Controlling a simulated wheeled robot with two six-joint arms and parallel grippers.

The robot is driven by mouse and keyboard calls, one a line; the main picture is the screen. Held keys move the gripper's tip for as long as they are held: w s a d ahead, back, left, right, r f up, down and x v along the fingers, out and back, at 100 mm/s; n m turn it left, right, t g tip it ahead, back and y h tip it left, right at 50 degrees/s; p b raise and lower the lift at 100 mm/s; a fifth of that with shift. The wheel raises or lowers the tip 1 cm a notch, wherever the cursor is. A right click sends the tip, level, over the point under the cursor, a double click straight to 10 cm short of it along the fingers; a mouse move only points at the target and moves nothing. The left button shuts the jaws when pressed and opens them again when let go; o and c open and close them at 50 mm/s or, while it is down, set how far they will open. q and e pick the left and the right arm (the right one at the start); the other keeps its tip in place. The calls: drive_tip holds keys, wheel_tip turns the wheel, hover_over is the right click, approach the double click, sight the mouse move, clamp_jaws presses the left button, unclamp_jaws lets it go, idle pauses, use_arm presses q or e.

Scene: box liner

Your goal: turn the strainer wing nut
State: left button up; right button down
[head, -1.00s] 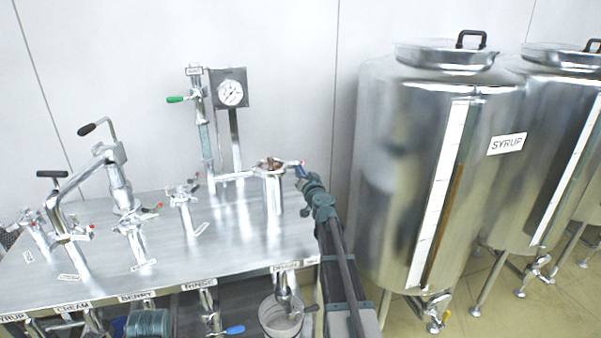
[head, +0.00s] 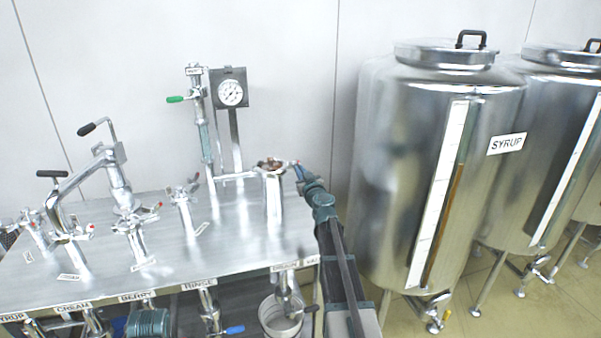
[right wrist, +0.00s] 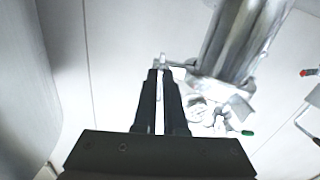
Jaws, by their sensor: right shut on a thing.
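The strainer (head: 273,200) is an upright shiny steel cylinder at the right end of the steel table, with brownish bits at its top. It shows as a large steel cylinder in the right wrist view (right wrist: 238,40). The wing nut (right wrist: 163,60) is a small metal piece beside it, at my fingertips, mostly hidden by them. My right gripper (head: 298,174) reaches in from the right, at the strainer's upper right side. In the right wrist view its dark fingers (right wrist: 159,76) are close together, shut on the wing nut. My left gripper is not in view.
A dial gauge (head: 231,93) and a green-handled valve (head: 195,97) stand behind the strainer. Several smaller steel fittings with handles stand to the left on the table (head: 160,255). A large syrup tank (head: 400,170) stands close on the right of my arm.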

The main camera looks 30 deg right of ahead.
idle(0.3)
drive_tip(key=c, duration=1)
unclamp_jaws()
drive_tip(key=v, duration=1.4)
drive_tip(key=shift+w, duration=0.1)
